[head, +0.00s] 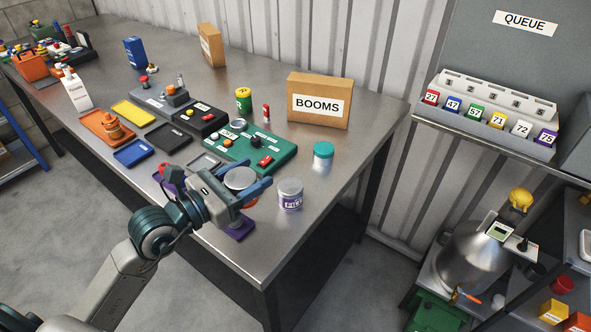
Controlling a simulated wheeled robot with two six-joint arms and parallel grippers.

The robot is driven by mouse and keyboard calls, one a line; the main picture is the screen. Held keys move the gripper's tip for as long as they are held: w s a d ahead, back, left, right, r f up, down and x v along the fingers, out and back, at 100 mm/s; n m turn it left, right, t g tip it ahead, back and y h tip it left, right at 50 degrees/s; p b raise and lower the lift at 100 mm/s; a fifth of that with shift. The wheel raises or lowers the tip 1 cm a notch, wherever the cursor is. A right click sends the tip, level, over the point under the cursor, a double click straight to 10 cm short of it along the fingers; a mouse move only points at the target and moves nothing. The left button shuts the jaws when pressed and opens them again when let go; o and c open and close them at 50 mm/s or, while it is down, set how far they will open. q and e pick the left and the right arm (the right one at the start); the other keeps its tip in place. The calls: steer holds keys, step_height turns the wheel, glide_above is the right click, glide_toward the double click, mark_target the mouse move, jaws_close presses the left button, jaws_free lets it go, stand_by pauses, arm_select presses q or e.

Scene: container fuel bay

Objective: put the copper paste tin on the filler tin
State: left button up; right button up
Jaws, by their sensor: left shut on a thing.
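My left gripper (248,191) reaches over the front edge of the steel bench. It is shut on a round tin with a silver lid (239,178), which I take to be the copper paste tin. Some orange-red shows below it between the fingers; its label is hidden. The filler tin (290,194) stands upright on the bench just right of the gripper, apart from the held tin. It has a grey top and a white and purple label, partly readable as "FILL". Nothing is on its top. My right gripper is out of view.
A teal-lidded jar (323,156) stands behind the filler tin. A green control panel (262,150) lies behind the gripper, and a BOOMS box (319,101) stands at the back. A purple tray (238,229) lies under the gripper. The bench right of the filler tin is clear.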

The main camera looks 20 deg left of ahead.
arm_select(q)
steer(key=x, duration=0.6)
steer(key=p+x, duration=0.1)
steer(key=x, duration=0.3)
steer(key=shift+w+d+f, duration=0.25)
steer(key=shift+w+d+f+p, duration=0.1)
steer(key=shift+w+d+p, duration=0.25)
steer(key=shift+w, duration=0.15)
steer(key=shift+w+d+f, duration=0.1)
steer(key=shift+w+f, duration=0.05)
steer(key=shift+w, duration=0.15)
step_height(320, 180, down, 3)
steer(key=shift+f, duration=0.35)
steer(key=o, duration=1.1)
steer(key=shift+s, duration=0.1)
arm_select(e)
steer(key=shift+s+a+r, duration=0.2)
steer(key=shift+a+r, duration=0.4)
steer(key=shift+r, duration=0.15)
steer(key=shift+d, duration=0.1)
